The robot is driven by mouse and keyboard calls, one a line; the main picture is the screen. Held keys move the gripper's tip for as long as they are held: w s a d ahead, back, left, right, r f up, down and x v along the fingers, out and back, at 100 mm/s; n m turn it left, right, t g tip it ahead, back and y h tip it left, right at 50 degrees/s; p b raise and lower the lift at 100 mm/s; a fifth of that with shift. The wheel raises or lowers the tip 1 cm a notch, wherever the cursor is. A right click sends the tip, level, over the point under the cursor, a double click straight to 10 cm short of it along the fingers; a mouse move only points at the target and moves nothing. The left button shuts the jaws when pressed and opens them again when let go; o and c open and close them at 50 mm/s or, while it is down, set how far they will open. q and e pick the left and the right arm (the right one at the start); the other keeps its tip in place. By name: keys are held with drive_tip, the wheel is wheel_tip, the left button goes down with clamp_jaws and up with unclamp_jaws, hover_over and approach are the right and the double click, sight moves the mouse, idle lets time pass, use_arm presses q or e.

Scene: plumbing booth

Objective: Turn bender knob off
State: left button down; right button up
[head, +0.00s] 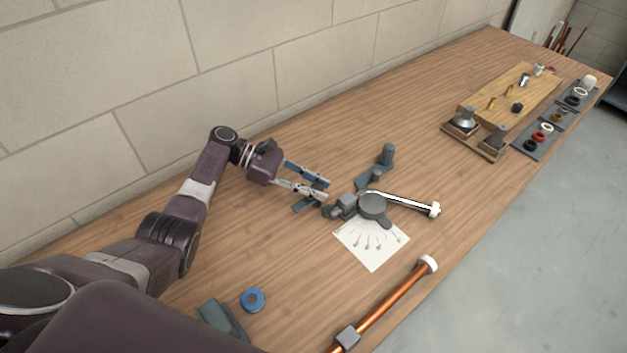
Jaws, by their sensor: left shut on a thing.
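The pipe bender (372,205) lies on the wooden bench in the middle of the head view. My right gripper is not in view.
A white sheet with drawings (372,244) lies in front of the bender. A copper pipe (392,300) runs along the bench's front edge. A blue ring (253,300) and grey block (222,320) lie front left. A wooden board (515,92) and parts tray (543,142) stand far right.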

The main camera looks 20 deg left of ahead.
use_arm(q)
drive_tip(key=shift+f, duration=0.15)
drive_tip(key=c, duration=1.6)
unclamp_jaws()
drive_tip(key=shift+a, duration=0.1)
drive_tip(key=v, duration=1.2)
drive_tip(key=shift+w, duration=0.1)
